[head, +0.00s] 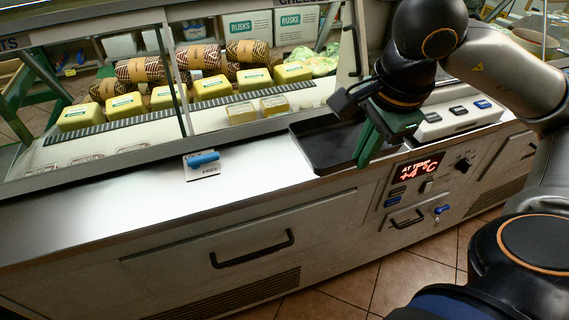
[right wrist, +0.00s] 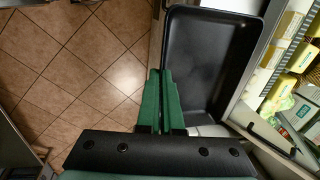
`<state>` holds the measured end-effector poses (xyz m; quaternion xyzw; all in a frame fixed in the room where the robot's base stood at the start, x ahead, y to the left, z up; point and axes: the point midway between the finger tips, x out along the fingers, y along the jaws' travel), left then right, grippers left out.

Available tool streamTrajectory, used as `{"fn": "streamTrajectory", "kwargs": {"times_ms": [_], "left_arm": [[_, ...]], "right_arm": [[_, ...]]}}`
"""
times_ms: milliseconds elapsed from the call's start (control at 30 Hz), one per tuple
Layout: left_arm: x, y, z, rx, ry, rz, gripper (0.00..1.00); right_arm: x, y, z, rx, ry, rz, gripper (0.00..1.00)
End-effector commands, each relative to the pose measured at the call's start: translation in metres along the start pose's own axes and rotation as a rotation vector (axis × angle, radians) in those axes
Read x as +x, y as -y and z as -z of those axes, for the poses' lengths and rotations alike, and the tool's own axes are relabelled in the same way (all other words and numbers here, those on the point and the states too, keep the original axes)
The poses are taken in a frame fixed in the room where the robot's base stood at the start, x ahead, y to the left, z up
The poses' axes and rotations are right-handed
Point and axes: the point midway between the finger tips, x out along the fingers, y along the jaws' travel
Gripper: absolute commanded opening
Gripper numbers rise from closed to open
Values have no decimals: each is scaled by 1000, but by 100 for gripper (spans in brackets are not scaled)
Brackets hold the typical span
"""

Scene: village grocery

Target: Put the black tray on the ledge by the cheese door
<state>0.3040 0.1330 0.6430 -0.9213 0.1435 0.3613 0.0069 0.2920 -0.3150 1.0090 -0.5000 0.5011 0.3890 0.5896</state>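The black tray (head: 322,146) is a shallow rectangle, level on or just above the right part of the steel ledge (head: 110,205), in front of the glass case. I cannot tell if it touches the ledge. It also shows in the right wrist view (right wrist: 212,62). My right gripper (head: 366,150) is at the tray's front right side, its green fingers (right wrist: 165,98) close together at the tray's near rim. They look shut on that rim. My left gripper is not in view.
A price card with a blue item (head: 203,160) stands on the ledge left of the tray. A white scale (head: 455,118) stands to the right. Yellow cheese blocks (head: 212,88) lie behind the glass. The ledge's left part is clear.

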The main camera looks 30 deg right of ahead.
Motion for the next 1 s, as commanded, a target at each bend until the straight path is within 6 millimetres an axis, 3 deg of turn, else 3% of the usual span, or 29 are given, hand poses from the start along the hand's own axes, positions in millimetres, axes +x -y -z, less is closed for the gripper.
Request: {"fn": "streamTrajectory", "kwargs": {"times_ms": [167,500,700,1000], "left_arm": [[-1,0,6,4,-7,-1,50],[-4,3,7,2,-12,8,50],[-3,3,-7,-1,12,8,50],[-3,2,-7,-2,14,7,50]], "right_arm": [[7,11,-6,33,-3,-3,0],[58,72,-45,32,-4,-6,0],[98,88,-56,32,-6,-4,0],[120,98,-64,32,-5,-3,0]]}}
